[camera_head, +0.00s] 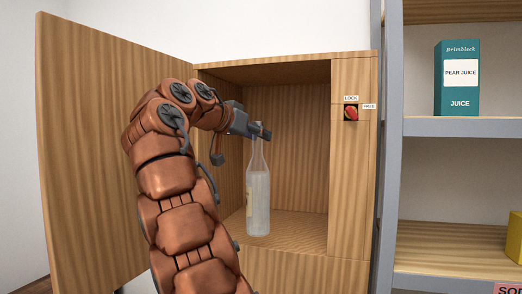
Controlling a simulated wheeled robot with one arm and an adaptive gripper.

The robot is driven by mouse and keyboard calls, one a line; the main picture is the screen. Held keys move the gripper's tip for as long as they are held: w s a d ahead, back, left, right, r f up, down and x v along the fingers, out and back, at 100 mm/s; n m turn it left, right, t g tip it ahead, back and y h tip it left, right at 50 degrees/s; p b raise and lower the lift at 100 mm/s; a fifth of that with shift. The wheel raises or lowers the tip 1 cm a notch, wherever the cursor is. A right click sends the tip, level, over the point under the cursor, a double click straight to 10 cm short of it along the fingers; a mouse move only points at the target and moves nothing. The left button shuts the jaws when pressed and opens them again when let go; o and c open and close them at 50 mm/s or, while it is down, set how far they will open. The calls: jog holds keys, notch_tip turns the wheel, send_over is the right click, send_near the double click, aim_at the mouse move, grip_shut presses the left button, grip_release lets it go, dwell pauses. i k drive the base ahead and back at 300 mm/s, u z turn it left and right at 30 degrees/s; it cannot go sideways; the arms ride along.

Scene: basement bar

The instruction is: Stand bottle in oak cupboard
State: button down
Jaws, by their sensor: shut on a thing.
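The oak cupboard (353,190) stands open in the middle of the head view. Its door (90,130) is swung wide to the left. The clear glass bottle (258,200) is upright inside the cupboard opening, with a pale label edge on its left side. My gripper (262,132) is shut on the bottle's neck, at its top. The bottle's base is close to the cupboard floor (300,226); I cannot tell whether it touches. My arm hides the cupboard's left edge and part of the door.
A red lock knob (351,114) with LOCK and FREE labels is on the cupboard's right front panel. A grey-edged shelf (460,127) stands to the right, holding a teal juice carton (457,95) and a yellow box (514,238). The cupboard interior is otherwise empty where visible.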

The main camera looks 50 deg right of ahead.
aim_at(272, 227)
jog(key=z, duration=0.05)
jog(key=k, duration=0.85)
jog(key=u, duration=0.05)
